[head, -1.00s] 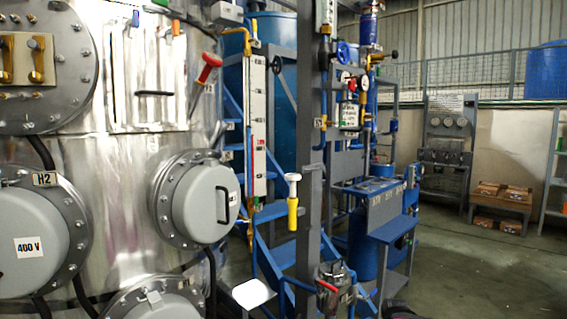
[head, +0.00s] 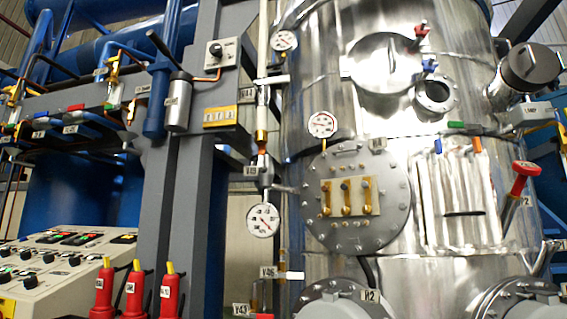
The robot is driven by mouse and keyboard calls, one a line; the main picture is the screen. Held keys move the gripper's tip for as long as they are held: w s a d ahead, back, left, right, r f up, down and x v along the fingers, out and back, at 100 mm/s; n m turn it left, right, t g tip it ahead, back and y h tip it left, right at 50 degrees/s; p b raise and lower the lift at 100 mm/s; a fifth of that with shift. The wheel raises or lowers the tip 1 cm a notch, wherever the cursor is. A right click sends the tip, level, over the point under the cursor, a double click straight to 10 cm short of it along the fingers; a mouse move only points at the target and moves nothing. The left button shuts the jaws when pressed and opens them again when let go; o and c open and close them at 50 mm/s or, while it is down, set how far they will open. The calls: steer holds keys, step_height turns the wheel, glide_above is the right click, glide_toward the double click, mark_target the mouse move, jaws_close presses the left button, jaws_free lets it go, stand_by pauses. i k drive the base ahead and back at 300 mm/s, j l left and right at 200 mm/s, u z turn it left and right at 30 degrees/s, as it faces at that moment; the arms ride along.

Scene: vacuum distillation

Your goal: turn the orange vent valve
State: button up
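A small orange handle (head: 477,145) shows on the upper right of the steel vessel (head: 400,110), above a framed panel with vertical ribs. A small blue handle (head: 437,146) is at the panel's left end. I cannot tell for sure whether the orange handle is the vent valve. A red-topped handle (head: 525,168) sticks out at the vessel's right side. Another red handle (head: 421,30) is near the top, above a blue one. My gripper is not in view.
A grey column (head: 185,170) stands left of the vessel, with pipes and gauges between. A control console (head: 60,265) and several red-bodied devices (head: 134,295) are at lower left. A round flanged cover (head: 352,235) is on the vessel's front. No floor shows.

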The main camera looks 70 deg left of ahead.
mark_target(261, 154)
steer(key=u, duration=1.45)
steer(key=j+u, duration=0.3)
steer(key=u, duration=0.15)
steer(key=i+j+u, duration=0.1)
steer(key=j+u, duration=0.2)
steer(key=u, duration=0.15)
steer(key=i+j+u, duration=0.15)
steer(key=u, duration=0.25)
steer(key=i+j, duration=0.15)
steer(key=j, duration=0.15)
steer(key=k+j+u, duration=0.05)
